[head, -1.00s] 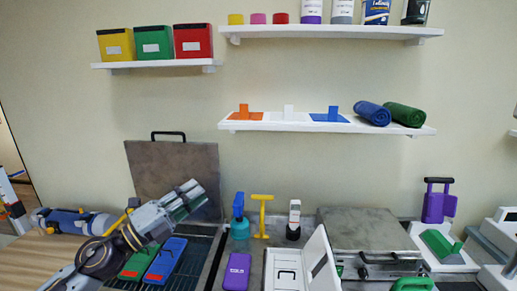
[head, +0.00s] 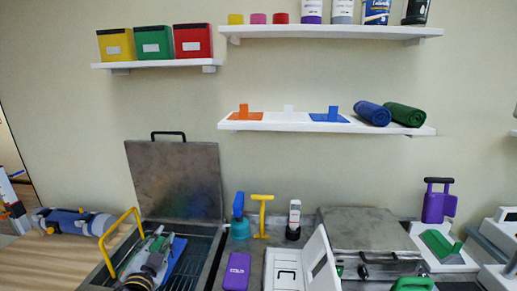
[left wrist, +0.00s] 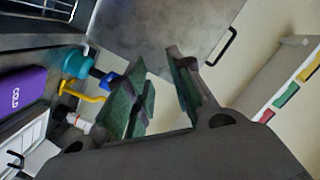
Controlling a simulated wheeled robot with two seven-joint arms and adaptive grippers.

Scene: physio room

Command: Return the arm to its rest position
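My left gripper (head: 157,242) is low in the head view, in front of the open tank with a wire rack (head: 203,245). In the left wrist view its two fingers (left wrist: 162,92) stand apart with only background showing between them, so it is open and empty. The gripper and arm hide part of the blue pack (head: 176,254) lying on the rack. The green pack beside it cannot be made out clearly behind the gripper. My right gripper is in neither view.
The tank's grey lid (head: 175,180) stands raised behind the gripper; a yellow handle (head: 120,232) rises close on its left. Wall shelves (head: 160,64) are above.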

